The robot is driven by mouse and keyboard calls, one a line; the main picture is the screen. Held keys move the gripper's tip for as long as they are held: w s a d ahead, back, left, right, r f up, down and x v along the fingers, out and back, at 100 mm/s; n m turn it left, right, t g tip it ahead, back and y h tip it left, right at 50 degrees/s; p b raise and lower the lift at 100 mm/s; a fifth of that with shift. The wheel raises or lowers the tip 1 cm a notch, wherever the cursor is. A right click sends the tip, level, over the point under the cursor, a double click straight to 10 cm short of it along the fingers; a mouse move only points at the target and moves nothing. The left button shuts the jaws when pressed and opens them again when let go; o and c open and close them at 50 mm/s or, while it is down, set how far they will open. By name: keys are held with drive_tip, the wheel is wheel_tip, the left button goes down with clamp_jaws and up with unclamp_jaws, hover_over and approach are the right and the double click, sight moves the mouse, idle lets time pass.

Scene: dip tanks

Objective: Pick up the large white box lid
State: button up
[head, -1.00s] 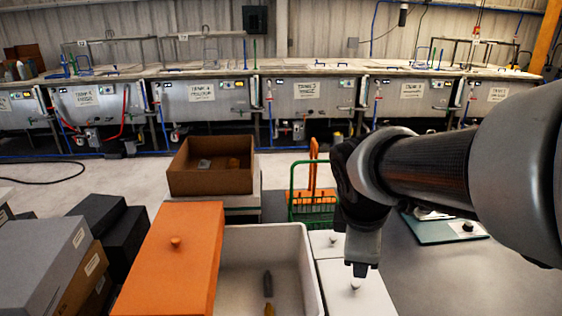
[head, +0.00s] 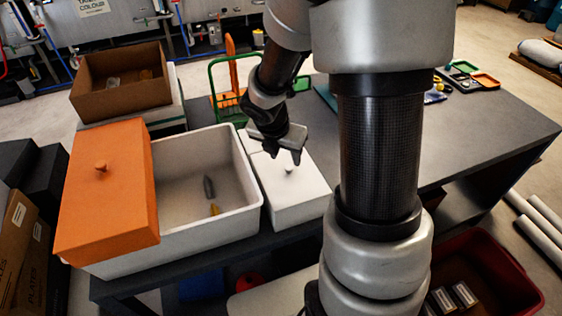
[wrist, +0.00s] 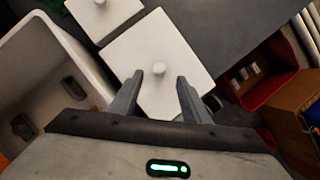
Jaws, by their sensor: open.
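The large white box lid (head: 299,186) is a flat white rectangle with a small round knob (head: 289,170) on top. It lies beside the large open white bin, on the bin's right. My gripper (head: 285,156) is open and empty, pointing down just above the lid near the knob. In the wrist view the lid (wrist: 150,48) lies below my gripper (wrist: 160,79), with its knob (wrist: 158,69) showing between the fingertips. I cannot tell the exact height of the fingertips above the knob.
A smaller white lid (wrist: 104,14) with its own knob lies next to it. The open white bin (head: 190,243) holds small parts, with an orange lid (head: 105,205) partly over it. A brown box (head: 120,82) and green rack (head: 213,72) stand behind. Dark tabletop (head: 440,140) is mostly clear at right.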

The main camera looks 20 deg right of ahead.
sight(289, 167)
drive_tip(key=b+x, duration=0.1)
drive_tip(key=x, duration=0.6)
drive_tip(key=shift+b, duration=0.4)
clamp_jaws()
